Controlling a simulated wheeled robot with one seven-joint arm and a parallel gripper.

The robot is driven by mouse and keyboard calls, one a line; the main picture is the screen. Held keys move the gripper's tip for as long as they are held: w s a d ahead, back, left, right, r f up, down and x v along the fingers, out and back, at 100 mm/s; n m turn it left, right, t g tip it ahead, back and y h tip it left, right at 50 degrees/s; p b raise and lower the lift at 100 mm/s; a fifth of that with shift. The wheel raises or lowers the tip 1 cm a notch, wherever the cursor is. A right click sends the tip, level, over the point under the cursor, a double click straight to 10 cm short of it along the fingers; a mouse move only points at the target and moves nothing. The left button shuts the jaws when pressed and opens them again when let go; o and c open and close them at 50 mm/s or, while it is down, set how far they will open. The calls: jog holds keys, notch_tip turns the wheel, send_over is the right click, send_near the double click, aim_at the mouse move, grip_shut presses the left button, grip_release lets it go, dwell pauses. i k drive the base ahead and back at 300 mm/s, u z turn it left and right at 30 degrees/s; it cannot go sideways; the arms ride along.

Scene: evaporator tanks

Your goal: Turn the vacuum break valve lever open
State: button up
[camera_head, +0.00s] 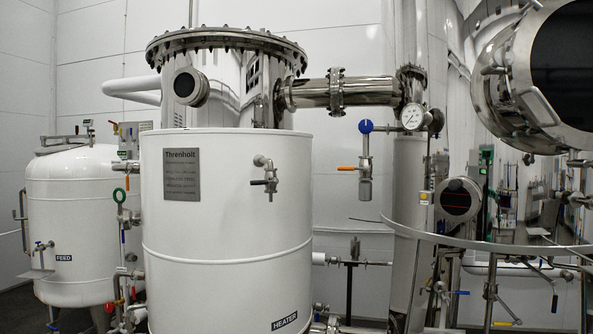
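No label marks a vacuum break valve. One valve with an orange lever (347,168) stands out right of centre. Its lever points left, roughly level, from a vertical metal body (366,170) with a blue round top (365,126). It hangs below the horizontal steel pipe (345,93), beside the pressure gauge (412,116). Whether this is the named valve, I cannot tell. My gripper is not in view.
A large white tank (226,215) marked HEATER fills the middle. A smaller white tank (70,225) marked FEED stands at left. A steel vessel (495,85) hangs at upper right. Pipes and several small valves crowd the lower right, including one with a blue lever (461,292).

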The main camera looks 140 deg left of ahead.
aim_at(365, 168)
jog(key=u, duration=0.4)
jog(key=k, duration=0.15)
jog(key=u, duration=3.85)
jog(key=k, duration=0.55)
jog(key=u, duration=0.55)
jog(key=i, duration=0.5)
jog(key=u, duration=0.7)
jog(key=i, duration=1.95)
jog(key=z, duration=0.75)
